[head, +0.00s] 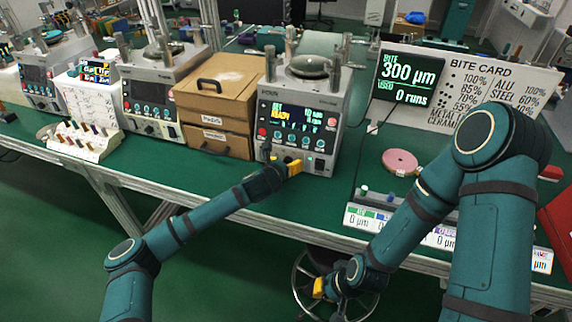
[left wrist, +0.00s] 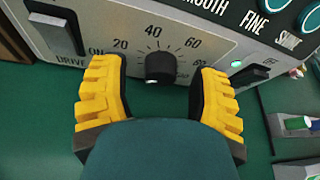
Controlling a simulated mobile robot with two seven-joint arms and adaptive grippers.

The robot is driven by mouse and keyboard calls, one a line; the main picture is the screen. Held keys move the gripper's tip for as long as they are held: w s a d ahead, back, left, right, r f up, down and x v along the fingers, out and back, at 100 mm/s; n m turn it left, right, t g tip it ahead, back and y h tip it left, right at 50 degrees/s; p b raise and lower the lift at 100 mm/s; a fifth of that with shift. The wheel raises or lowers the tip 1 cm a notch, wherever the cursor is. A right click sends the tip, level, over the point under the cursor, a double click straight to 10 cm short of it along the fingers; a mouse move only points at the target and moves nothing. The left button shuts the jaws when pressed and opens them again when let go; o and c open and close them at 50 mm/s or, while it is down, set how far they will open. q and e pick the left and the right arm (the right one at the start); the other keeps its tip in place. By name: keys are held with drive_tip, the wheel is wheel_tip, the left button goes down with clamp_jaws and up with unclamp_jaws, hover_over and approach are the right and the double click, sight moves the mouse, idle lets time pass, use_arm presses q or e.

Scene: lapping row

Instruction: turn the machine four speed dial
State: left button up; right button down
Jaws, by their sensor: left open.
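The speed dial (left wrist: 160,67) is a small black knob on a grey panel in the left wrist view. A scale marked 20, 40, 60 and 80 runs around it. A white mark shows at its lower edge. My left gripper (left wrist: 157,95) is open, with one yellow finger on each side of the dial and gaps between. In the head view the left gripper (head: 291,165) is at the lower front of the grey machine (head: 340,110) with a lit display, and hides the dial there. My right gripper (head: 322,288) hangs low, in front of the bench.
A DRIVE switch (left wrist: 55,28) lies left of the dial and another black switch (left wrist: 251,76) right of it. Brown drawer boxes (head: 215,95) stand left of the machine. A pink disc (head: 400,162) and a display board (head: 445,90) are to its right.

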use_arm(q)
drive_tip(key=shift+o, duration=0.2)
clamp_jaws()
